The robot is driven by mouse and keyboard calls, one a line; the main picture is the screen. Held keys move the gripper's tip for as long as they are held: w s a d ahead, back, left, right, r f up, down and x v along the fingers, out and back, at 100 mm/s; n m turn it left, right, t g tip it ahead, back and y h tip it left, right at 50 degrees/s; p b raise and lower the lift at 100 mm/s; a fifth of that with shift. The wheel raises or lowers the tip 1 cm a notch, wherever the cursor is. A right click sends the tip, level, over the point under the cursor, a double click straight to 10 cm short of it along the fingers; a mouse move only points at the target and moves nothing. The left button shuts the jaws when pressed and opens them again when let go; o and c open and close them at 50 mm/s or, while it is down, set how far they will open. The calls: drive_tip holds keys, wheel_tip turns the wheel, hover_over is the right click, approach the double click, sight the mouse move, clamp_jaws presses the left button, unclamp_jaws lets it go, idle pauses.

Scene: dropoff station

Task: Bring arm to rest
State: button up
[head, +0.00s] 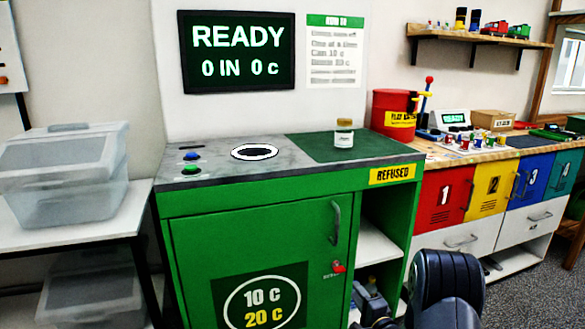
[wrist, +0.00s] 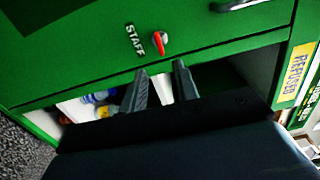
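My gripper (wrist: 160,68) shows in the wrist view with its two dark fingers apart and nothing visible between them. The fingertips are in front of the green cabinet, near the STAFF lock with its red key (wrist: 160,42). How far they are from the cabinet I cannot tell. In the head view my dark arm (head: 447,285) is at the lower right, in front of the cabinet's open shelves. The fingers cannot be made out clearly there.
The green cabinet (head: 225,225) carries a round opening (head: 255,152) and a green mat (head: 310,147) with a jar (head: 343,135) upright on it. The screen (head: 238,52) reads READY, 0 IN. Clear bins (head: 65,175) stand left; numbered drawers (head: 447,195) right. Carpet at right looks clear.

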sight(342, 271)
drive_tip(key=b+x, duration=0.2)
drive_tip(key=x, duration=0.8)
drive_tip(key=shift+w+f, duration=0.1)
drive_tip(key=shift+n, duration=0.9)
drive_tip(key=n+b, duration=0.2)
drive_tip(key=n, duration=0.3)
drive_tip(key=n+b, duration=0.1)
drive_tip(key=n, duration=0.2)
drive_tip(key=n+b, duration=0.1)
drive_tip(key=n, duration=0.2)
drive_tip(key=shift+a+r, duration=0.1)
drive_tip(key=shift+r, duration=0.1)
